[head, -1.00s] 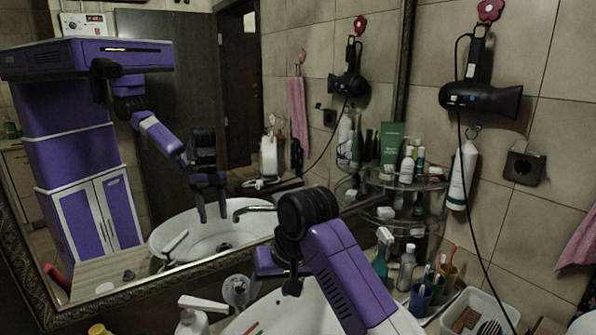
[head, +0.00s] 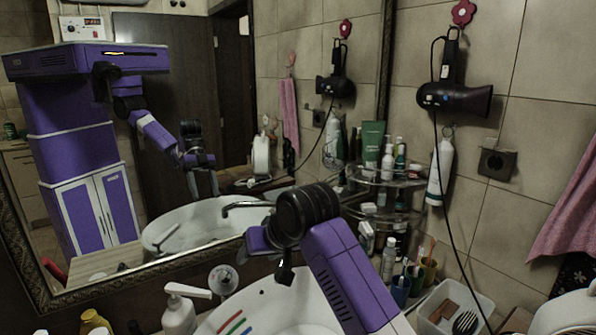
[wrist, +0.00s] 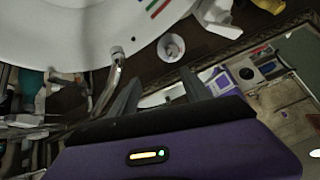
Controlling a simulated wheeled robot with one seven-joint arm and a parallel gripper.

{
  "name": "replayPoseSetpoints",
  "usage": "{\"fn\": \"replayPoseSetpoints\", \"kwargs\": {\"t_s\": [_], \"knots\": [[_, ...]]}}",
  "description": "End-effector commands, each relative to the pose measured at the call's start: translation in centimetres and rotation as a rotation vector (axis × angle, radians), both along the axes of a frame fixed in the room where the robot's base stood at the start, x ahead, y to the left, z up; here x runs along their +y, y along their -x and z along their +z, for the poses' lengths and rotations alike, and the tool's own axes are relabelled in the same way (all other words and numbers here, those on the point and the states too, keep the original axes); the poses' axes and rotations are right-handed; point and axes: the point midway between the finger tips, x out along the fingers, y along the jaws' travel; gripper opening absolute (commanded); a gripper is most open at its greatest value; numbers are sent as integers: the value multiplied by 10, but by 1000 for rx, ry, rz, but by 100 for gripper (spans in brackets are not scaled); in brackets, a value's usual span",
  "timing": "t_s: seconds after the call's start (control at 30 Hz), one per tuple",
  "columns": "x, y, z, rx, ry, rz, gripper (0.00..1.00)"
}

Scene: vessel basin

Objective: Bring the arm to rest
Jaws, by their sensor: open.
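My gripper (wrist: 160,88) is open and empty in the wrist view, its two dark fingers spread apart. In the head view my purple arm reaches forward over the white basin (head: 290,312), and one dark fingertip shows above it. The other finger is mostly hidden behind the wrist. The mirror reflects my arm and the two spread fingers.
A white pump bottle (head: 180,310) stands left of the basin. Red, green and blue strips (head: 235,322) lie in the basin. A glass corner shelf (head: 385,177) with bottles, cups and a white tray (head: 455,305) crowd the right. A hair dryer (head: 455,98) hangs on the wall.

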Motion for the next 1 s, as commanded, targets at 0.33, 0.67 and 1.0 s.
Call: {"fn": "replayPoseSetpoints", "kwargs": {"t_s": [0.33,0.67,1.0], "knots": [[10,-8,11,-291,-179,-14,56],[-28,38,-28,-553,-347,-121,56],[-105,129,-75,-750,-391,-285,56]]}}
